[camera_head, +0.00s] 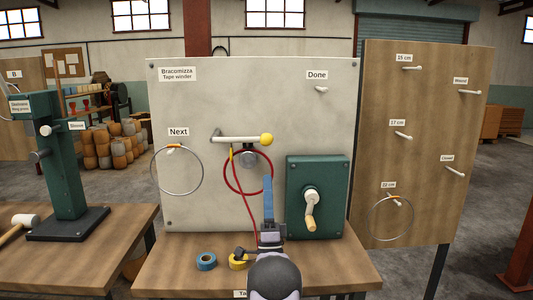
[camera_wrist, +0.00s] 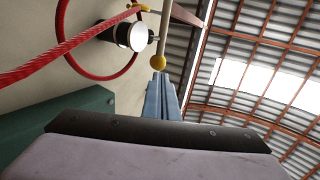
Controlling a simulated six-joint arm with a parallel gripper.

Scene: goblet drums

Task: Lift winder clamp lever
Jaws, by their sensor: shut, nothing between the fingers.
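The winder clamp lever (camera_head: 235,139) is a pale bar with a yellow ball (camera_head: 266,139) at its right end. It lies about level on the upright grey winder board (camera_head: 320,130). Below it a red ring (camera_head: 226,180) sits around a round metal hub (camera_head: 249,158), and a red strip hangs down from there. My gripper (camera_head: 268,180) points up below the yellow ball, its blue fingers shut and empty, apart from the lever.
A green box with a crank (camera_head: 311,210) stands close to the right of my gripper. Blue tape (camera_head: 206,261) and yellow tape (camera_head: 238,261) rolls lie on the bench (camera_head: 165,280). A wire hoop (camera_head: 177,192) hangs on the "Next" peg; the "Done" peg (camera_head: 321,89) is empty.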

